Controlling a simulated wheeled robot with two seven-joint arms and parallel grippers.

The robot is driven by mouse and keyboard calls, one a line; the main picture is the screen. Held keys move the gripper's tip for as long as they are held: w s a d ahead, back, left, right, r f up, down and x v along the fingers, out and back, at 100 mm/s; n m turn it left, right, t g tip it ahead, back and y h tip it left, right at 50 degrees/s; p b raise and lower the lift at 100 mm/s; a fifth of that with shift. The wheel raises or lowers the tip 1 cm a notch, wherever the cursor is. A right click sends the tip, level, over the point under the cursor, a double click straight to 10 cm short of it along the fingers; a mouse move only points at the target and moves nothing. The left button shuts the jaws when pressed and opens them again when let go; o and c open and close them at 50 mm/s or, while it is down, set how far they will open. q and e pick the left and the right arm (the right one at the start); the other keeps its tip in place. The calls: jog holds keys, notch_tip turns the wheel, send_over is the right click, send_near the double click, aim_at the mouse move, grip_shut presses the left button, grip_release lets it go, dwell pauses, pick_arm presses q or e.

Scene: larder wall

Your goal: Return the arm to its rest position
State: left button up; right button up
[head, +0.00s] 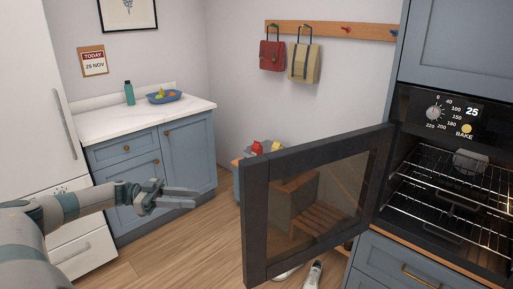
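My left arm comes in from the left edge, and its gripper (194,198) is held out in front of the blue lower cabinet. Its two fingers point right with a gap between them, and nothing shows in the gap. The gripper is well to the left of the open oven door (256,225) and apart from it. My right gripper is not in view.
The dark-framed oven door stands open across the middle right. The oven (430,195) shows wire racks and a grey item (470,161). A counter (135,119) holds a green bottle (129,93) and a blue fruit bowl (165,98). Wooden floor lies clear between.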

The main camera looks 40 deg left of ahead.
pick_arm(q)
jog(key=d+f+n+t+y, duration=0.2)
jog(key=f+n+y, duration=0.25)
jog(key=f, duration=1.25)
jog(key=d+f+n+t+y, duration=0.3)
jog(key=f+y, duration=0.3)
jog(key=f, duration=1.2)
jog(key=s+d+f+n+g+y, duration=0.15)
jog(key=s+d+f, duration=0.25)
jog(key=f, duration=0.4)
jog(key=s+d+f+g+y, duration=0.2)
jog(key=s+d+f, duration=0.25)
jog(key=f, duration=0.45)
jog(key=s+d+f+g, duration=0.2)
jog(key=s+d+f, duration=0.3)
jog(key=s+d, duration=0.2)
jog(key=s+d+f+g, duration=0.3)
jog(key=s+d+f, duration=0.3)
jog(key=d, duration=0.5)
jog(key=s+d+f+g, duration=0.2)
jog(key=s+d+f, duration=0.4)
jog(key=s+d, duration=0.3)
jog(key=shift+d+f, duration=0.15)
jog(key=shift+f, duration=0.1)
jog(key=shift+w, duration=0.1)
